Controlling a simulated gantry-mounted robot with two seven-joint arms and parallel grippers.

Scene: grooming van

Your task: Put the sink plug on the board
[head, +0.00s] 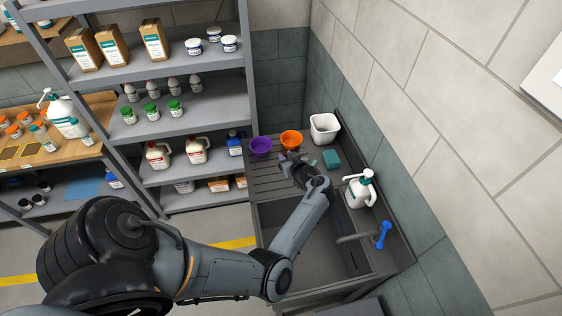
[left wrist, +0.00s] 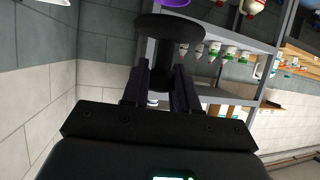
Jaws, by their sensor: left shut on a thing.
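My left gripper (head: 290,160) is over the ribbed grey board (head: 262,182) beside the sink. In the left wrist view, the left gripper (left wrist: 168,84) is shut on the sink plug (left wrist: 168,28), a black disc with a short stem between the fingers. The disc faces away from the gripper. In the head view the plug is too small and too hidden by the gripper to make out, and I cannot tell whether it touches the board. My right gripper is not in view.
A purple bowl (head: 261,147), an orange bowl (head: 291,139) and a white tub (head: 324,129) stand along the board's back. A teal sponge (head: 331,158) and a pump bottle (head: 360,190) are to the right. The sink basin (head: 290,240) lies in front; shelves (head: 205,125) stand left.

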